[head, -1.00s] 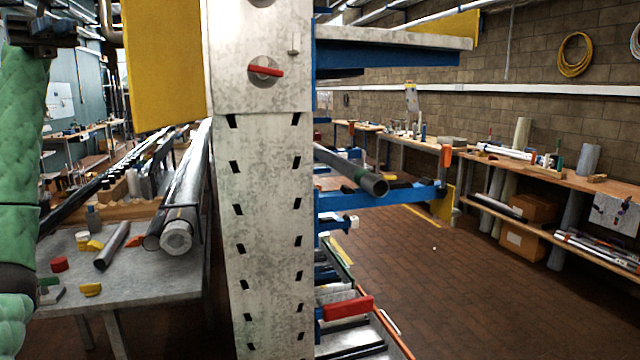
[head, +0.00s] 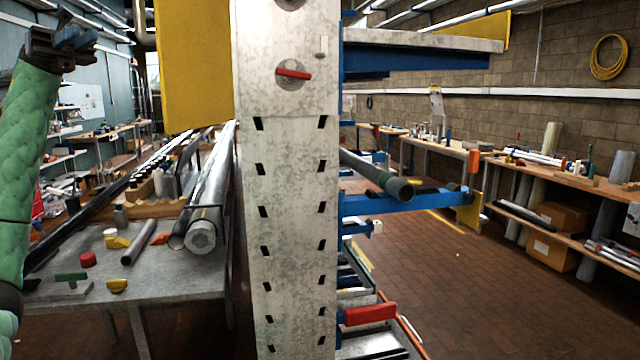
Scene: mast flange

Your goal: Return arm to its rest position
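My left arm, in a green padded sleeve, rises along the left edge of the head view. My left gripper (head: 72,40) is dark and sits at the top of that arm, at the upper left. It is held up in the air, apart from the mast and the table. Nothing shows in it, but its fingers are too dark and small to tell whether they are open. The mast (head: 290,200) is a pale, scuffed slotted post in the middle, with a red-handled switch (head: 293,74) on its upper plate. My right gripper is not in view.
A grey table (head: 180,280) at the left holds pipes (head: 205,215), a red cap (head: 88,259) and yellow pieces. A yellow panel (head: 195,65) hangs left of the mast. Blue rack arms (head: 420,202) reach right, bearing a pipe. The brick floor (head: 440,275) at the right is clear.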

